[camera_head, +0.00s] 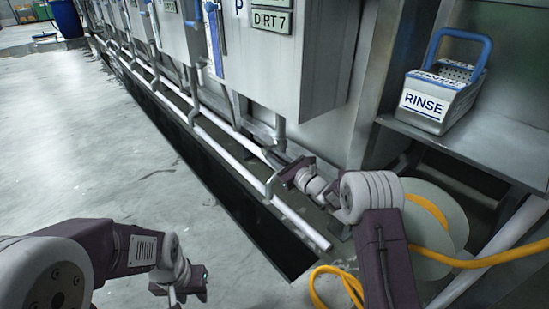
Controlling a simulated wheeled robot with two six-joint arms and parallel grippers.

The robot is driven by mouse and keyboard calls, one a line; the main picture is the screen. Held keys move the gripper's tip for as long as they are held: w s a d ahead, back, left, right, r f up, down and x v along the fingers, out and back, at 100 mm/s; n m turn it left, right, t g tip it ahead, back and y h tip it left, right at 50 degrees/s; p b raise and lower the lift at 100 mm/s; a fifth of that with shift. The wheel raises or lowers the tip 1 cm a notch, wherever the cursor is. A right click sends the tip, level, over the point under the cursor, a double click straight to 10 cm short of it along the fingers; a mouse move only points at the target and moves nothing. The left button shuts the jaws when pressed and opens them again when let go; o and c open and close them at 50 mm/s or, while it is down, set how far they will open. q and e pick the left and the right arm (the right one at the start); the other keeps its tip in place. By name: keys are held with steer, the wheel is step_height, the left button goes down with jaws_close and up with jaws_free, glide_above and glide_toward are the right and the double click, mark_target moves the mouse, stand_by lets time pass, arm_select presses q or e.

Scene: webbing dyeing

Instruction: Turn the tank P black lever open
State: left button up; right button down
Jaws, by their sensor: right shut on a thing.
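Tank P (308,60) is the grey metal box at the top centre, marked P and "DIRT 7". A drain pipe (280,132) comes down from its underside to the floor pipes. My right gripper (279,160) is low beside this pipe, below the tank. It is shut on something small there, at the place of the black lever. The lever itself is hidden behind the gripper, so its angle cannot be told. My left gripper (177,296) is at the bottom edge, over the floor and away from the tanks; its fingers are partly cut off.
White pipes (222,126) run along a dark floor trench (230,182). More tanks line up to the upper left. A blue-handled RINSE basket (437,100) stands on a metal shelf at right. A yellow hose (492,258) lies near my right arm. Open concrete floor is at left.

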steer(key=shift+f, duration=0.25)
stand_by(0.6)
steer(key=shift+f+t+y, duration=0.25)
steer(key=shift+t+y, duration=0.05)
steer(key=shift+t, duration=0.2)
steer(key=shift+f+t+y, duration=0.45)
steer(key=shift+t+y, duration=0.25)
steer(key=shift+t, duration=0.2)
steer(key=shift+w+a+f+t+y, duration=0.15)
steer(key=shift+f+t+y, duration=0.1)
steer(key=shift+t+y, duration=0.35)
steer(key=shift+w+a+f+t+y, duration=0.15)
steer(key=shift+f+t+y, duration=0.2)
steer(key=shift+t, duration=0.35)
steer(key=shift+d+r, duration=0.1)
